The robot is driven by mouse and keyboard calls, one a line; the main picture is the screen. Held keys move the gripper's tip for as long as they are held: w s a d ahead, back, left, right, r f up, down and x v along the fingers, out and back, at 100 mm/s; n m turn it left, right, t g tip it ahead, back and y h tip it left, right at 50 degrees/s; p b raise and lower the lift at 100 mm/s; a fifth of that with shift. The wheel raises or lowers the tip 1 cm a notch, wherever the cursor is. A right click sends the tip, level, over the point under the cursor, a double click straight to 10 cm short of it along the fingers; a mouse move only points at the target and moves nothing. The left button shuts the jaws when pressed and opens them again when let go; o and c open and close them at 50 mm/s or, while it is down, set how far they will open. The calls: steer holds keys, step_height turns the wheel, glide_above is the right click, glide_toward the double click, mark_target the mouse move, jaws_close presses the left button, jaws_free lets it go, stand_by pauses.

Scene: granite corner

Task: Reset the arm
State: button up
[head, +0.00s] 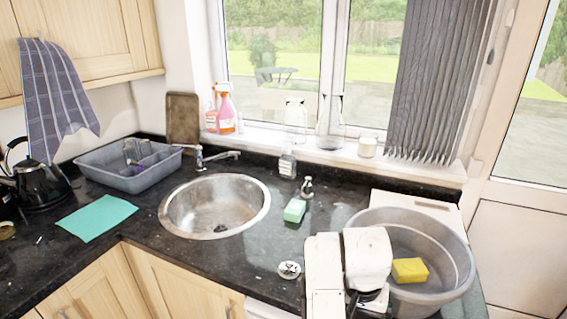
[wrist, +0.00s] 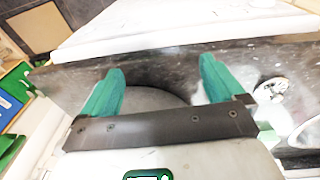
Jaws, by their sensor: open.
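My gripper (wrist: 162,66) shows in the wrist view with its two green fingers wide apart and nothing between them. A dark, speckled surface and a curved grey shape lie beyond the fingers. In the head view my white arm (head: 367,258) is folded at the bottom right, at the front of the counter and just left of the grey basin. It overlaps the basin's left side in the picture; I cannot tell whether they touch. The gripper's fingertips are not clear in the head view.
The grey basin (head: 439,231) holds a yellow sponge (head: 409,270). A round steel sink (head: 215,205), a green sponge (head: 295,209), a soap bottle (head: 287,164), a teal cloth (head: 97,217), a dish tub (head: 128,170) and a black kettle (head: 38,184) are on the dark counter.

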steer(key=s+d+f+n+h, duration=0.1)
steer(key=s+d+f, duration=0.4)
steer(key=s+d, duration=0.2)
steer(key=s+d+f+n, duration=0.1)
steer(key=s+d+f, duration=0.3)
steer(key=s+d, duration=0.35)
steer(key=s+a+f+y, duration=0.1)
steer(key=s+f, duration=0.1)
steer(key=s, duration=0.6)
steer(key=s+a+f+n+y, duration=0.1)
steer(key=s+f, duration=0.1)
steer(key=s, duration=0.7)
steer(key=shift+s+a+f+n+b, duration=0.2)
steer(key=shift+a+n+b, duration=0.1)
steer(key=shift+a+b, duration=0.1)
